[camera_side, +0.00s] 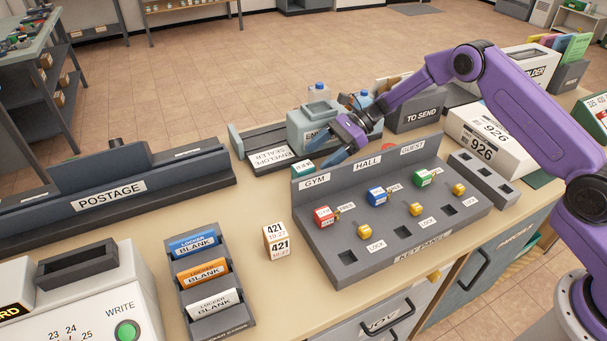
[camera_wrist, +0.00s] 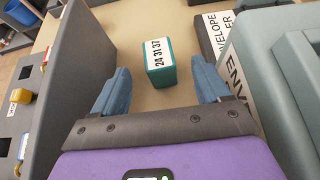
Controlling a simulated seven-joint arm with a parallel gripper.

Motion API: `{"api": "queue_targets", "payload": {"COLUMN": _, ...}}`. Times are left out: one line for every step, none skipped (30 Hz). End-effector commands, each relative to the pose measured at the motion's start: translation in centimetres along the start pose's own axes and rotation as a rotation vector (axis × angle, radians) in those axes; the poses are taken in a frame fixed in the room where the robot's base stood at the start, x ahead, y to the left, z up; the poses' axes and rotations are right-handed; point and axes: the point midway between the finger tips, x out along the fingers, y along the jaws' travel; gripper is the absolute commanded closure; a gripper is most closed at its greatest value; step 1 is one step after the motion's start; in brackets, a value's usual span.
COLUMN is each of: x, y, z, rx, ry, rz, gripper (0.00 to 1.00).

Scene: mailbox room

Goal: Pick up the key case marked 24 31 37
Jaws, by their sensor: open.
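The key case marked 24 31 37 (camera_wrist: 153,75) is a small teal box with a white label on top. In the wrist view it stands on the counter ahead of my gripper (camera_wrist: 163,80), roughly centred between the two blue fingers. The fingers are open, with visible gaps on both sides of the case. In the side view the teal case (camera_side: 303,169) shows partly behind the key panel's upright back, which hides its lower part. My gripper (camera_side: 322,153) is there just above and to the right of it.
The key panel (camera_side: 400,238) with coloured tagged keys stands close to the case. The envelope sealer (camera_side: 270,158) lies on the other side. A case marked 421 (camera_side: 277,242) stands at the panel's left. Locker blanks (camera_side: 210,285) and a postage machine (camera_side: 115,190) are further left.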

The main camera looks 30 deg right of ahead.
Motion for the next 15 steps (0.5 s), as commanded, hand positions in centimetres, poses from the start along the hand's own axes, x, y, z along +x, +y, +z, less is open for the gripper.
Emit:
{"api": "queue_targets", "payload": {"x": 0.5, "y": 0.0, "z": -0.1, "rx": 0.001, "ry": 0.001, "rz": 0.000, "gripper": 0.25}}
{"api": "queue_targets", "payload": {"x": 0.7, "y": 0.0, "z": -0.1, "rx": 0.001, "ry": 0.001, "rz": 0.000, "gripper": 0.25}}
{"api": "queue_targets", "payload": {"x": 0.8, "y": 0.0, "z": 0.0, "rx": 0.000, "ry": 0.001, "rz": 0.000, "gripper": 0.25}}
{"api": "queue_targets", "payload": {"x": 0.9, "y": 0.0, "z": 0.0, "rx": 0.000, "ry": 0.001, "rz": 0.000, "gripper": 0.25}}
{"api": "queue_targets", "payload": {"x": 1.0, "y": 0.0, "z": 0.0, "rx": 0.000, "ry": 0.001, "rz": 0.000, "gripper": 0.25}}
{"api": "queue_targets", "payload": {"x": 1.2, "y": 0.1, "z": 0.0, "rx": 0.000, "ry": 0.001, "rz": 0.001, "gripper": 0.25}}
{"api": "queue_targets", "payload": {"x": 1.3, "y": 0.1, "z": 0.0, "rx": 0.000, "ry": 0.001, "rz": 0.001, "gripper": 0.25}}
{"api": "queue_targets", "payload": {"x": 1.5, "y": 0.1, "z": 0.0, "rx": 0.000, "ry": 0.001, "rz": 0.002, "gripper": 0.25}}
{"api": "queue_targets", "payload": {"x": 1.9, "y": 0.1, "z": 0.0, "rx": 0.000, "ry": 0.000, "rz": 0.002, "gripper": 0.25}}
{"api": "queue_targets", "payload": {"x": 2.2, "y": 0.1, "z": 0.1, "rx": 0.000, "ry": 0.000, "rz": 0.002, "gripper": 0.25}}
{"api": "queue_targets", "payload": {"x": 2.5, "y": 0.1, "z": 0.1, "rx": 0.000, "ry": 0.000, "rz": 0.002, "gripper": 0.25}}
{"api": "queue_targets", "payload": {"x": 3.1, "y": 0.2, "z": 0.1, "rx": 0.000, "ry": 0.001, "rz": 0.002, "gripper": 0.25}}
{"api": "queue_targets", "payload": {"x": 3.5, "y": 0.2, "z": 0.1, "rx": 0.000, "ry": 0.001, "rz": 0.003, "gripper": 0.25}}
{"api": "queue_targets", "payload": {"x": 4.0, "y": 0.2, "z": 0.1, "rx": 0.000, "ry": 0.001, "rz": 0.003, "gripper": 0.25}}
{"api": "queue_targets", "payload": {"x": 4.6, "y": 0.3, "z": 0.1, "rx": 0.000, "ry": 0.000, "rz": 0.003, "gripper": 0.25}}
